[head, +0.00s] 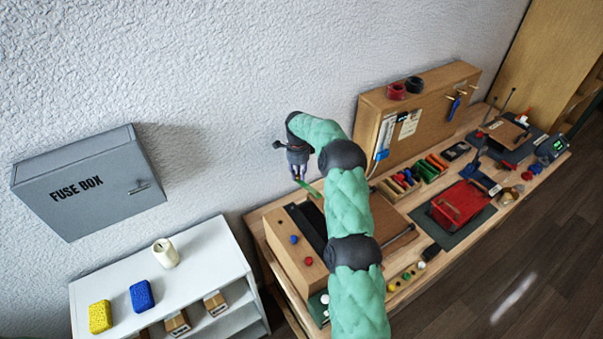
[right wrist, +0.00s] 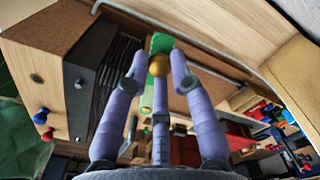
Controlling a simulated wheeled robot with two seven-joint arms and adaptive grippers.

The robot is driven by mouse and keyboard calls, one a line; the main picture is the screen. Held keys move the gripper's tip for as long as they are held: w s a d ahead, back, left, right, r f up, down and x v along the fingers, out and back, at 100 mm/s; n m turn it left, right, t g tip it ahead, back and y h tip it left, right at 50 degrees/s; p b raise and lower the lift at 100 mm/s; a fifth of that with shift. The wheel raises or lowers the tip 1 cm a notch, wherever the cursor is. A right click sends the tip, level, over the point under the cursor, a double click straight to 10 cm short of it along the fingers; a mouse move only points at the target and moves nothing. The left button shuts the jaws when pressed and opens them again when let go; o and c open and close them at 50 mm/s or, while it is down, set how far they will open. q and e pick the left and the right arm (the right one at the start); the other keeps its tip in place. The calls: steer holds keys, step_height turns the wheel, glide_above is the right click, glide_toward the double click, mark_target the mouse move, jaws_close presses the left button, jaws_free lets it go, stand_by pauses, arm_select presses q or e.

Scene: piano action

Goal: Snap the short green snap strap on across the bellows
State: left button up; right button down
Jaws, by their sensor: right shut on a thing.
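My right gripper (head: 299,177) is above the left part of the workbench, its arm crossing the head view from the bottom. In the right wrist view its three purple fingers (right wrist: 160,64) are shut around the green snap strap (right wrist: 161,44), which has a round brass-coloured snap (right wrist: 158,66). The strap's green end also shows below the fingers in the head view (head: 313,188). The black pleated bellows (right wrist: 122,62) lies left of the fingers in the wrist view, in the wooden case, apart from the strap as far as I see. My arm hides part of the case. My left gripper is not in view.
The wooden case (head: 284,257) has red and blue knobs on its near side. To its right are a tray of coloured pieces (head: 405,181), a red piece (head: 461,204) on a dark mat and an upright wooden cabinet (head: 428,105). A white shelf (head: 190,269) stands left.

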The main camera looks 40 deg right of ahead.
steer(key=shift+s+a+n+b, duration=0.75)
steer(key=shift+s+a+n, duration=0.75)
steer(key=shift+n, duration=1.1)
steer(key=shift+s+a+n+b, duration=0.8)
steer(key=shift+s+a+n, duration=0.65)
steer(key=shift+n, duration=1.15)
steer(key=shift+s+a+n+b, duration=0.75)
steer(key=shift+s+a+n, duration=0.75)
steer(key=shift+n, duration=1.1)
steer(key=c, duration=1.1)
jaws_free()
steer(key=shift+o, duration=0.2)
steer(key=shift+s, duration=0.1)
step_height(320, 180, up, 12)
